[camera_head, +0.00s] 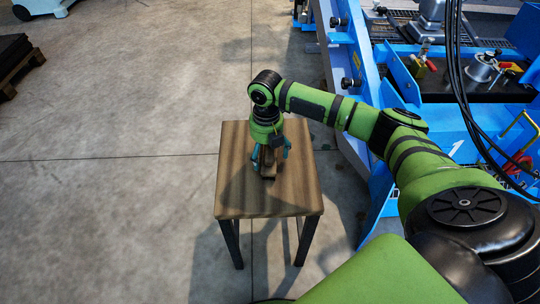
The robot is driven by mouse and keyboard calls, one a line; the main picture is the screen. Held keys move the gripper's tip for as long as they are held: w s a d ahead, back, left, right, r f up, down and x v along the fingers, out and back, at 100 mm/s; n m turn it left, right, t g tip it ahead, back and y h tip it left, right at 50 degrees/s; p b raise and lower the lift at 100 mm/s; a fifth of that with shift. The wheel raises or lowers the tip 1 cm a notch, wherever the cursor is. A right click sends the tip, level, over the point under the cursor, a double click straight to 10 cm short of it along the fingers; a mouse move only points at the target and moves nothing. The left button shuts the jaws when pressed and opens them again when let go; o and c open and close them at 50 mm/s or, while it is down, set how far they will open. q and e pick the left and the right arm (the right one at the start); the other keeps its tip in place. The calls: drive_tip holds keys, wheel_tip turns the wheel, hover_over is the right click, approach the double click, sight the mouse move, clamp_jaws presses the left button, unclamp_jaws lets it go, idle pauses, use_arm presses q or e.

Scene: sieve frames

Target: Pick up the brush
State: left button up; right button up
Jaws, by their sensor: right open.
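The brush (267,170) is a small brown object on the wooden table (239,196), partly hidden by my right gripper. My right gripper (269,160) points down over it from above, with its teal fingers apart on either side of the brush. I cannot tell whether the fingers touch it. My left gripper is not in the picture.
The small table has dark legs and a mostly bare top. A blue machine frame (352,75) stands close on the right, with black cables (456,60) hanging at its side. A dark pallet (17,62) lies at far left. Concrete floor is clear at left.

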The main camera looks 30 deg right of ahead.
drive_tip(key=shift+f, duration=0.3)
drive_tip(key=c, duration=1.4)
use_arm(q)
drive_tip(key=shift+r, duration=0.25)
use_arm(e)
drive_tip(key=shift+r, duration=0.1)
drive_tip(key=shift+r, duration=0.45)
drive_tip(key=r+p, duration=0.1)
drive_tip(key=r, duration=0.2)
drive_tip(key=shift+w+d+r+p, duration=0.1)
drive_tip(key=shift+d+r+p, duration=0.1)
drive_tip(key=shift+r+p, duration=0.2)
use_arm(q)
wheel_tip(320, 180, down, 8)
drive_tip(key=p, duration=0.1)
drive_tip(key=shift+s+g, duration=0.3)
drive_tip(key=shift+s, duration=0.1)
use_arm(e)
drive_tip(key=d+r, duration=0.2)
drive_tip(key=d, duration=0.1)
drive_tip(key=w+d+r, duration=0.1)
drive_tip(key=d+r, duration=0.1)
drive_tip(key=d, duration=0.2)
drive_tip(key=d+r, duration=0.2)
drive_tip(key=d, duration=0.2)
drive_tip(key=shift+w+d+r, duration=0.1)
drive_tip(key=shift+w+r, duration=0.05)
drive_tip(key=shift+w, duration=0.15)
